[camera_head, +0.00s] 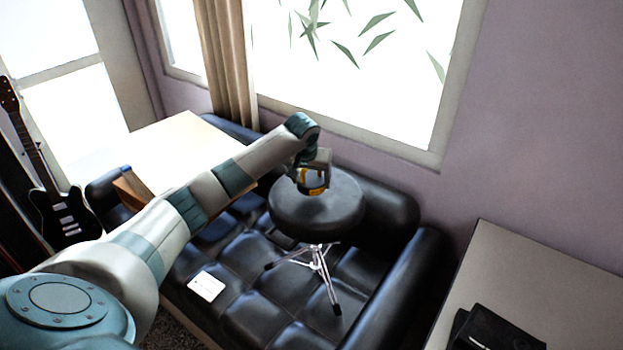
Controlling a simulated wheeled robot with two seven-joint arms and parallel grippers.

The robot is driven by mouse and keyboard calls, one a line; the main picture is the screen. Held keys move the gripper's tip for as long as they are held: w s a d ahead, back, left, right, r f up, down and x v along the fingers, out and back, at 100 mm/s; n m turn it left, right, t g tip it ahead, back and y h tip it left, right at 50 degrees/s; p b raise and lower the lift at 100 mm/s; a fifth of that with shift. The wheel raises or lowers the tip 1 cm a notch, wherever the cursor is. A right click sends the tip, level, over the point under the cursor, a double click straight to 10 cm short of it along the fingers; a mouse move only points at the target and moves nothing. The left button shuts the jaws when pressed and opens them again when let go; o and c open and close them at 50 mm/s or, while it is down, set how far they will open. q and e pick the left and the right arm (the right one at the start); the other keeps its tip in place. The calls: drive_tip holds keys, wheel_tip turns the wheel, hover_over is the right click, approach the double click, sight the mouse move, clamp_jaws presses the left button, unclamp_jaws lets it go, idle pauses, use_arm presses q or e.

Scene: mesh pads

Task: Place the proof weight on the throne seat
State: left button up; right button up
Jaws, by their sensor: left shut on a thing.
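The throne seat (340,208) is a round, black, padded top on a chrome tripod, standing on the black sofa. My left gripper (314,187) is over the left-rear part of the seat, pointing down. It is shut on a small yellow-gold thing (317,191), which looks like the proof weight. The grey gripper body hides part of it. I cannot tell whether the weight touches the seat or hangs just above it. My right gripper is out of view.
The black leather sofa (250,311) lies below, with a white card (206,286) on it. A pale table (178,146) is behind my left arm. A guitar (64,213) stands far left. A grey desk (560,285) with a black item (494,330) is at right.

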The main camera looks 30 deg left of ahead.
use_arm(q)
drive_tip(key=shift+f+p, duration=0.75)
drive_tip(key=shift+f, duration=0.5)
drive_tip(key=shift+w+f, duration=0.1)
drive_tip(key=shift+f, duration=0.45)
drive_tip(key=o, duration=2.1)
drive_tip(key=shift+f, duration=0.2)
drive_tip(key=shift+s, duration=0.2)
drive_tip(key=shift+r, duration=0.15)
drive_tip(key=b+v, duration=0.2)
drive_tip(key=v, duration=1)
drive_tip(key=shift+b, duration=0.35)
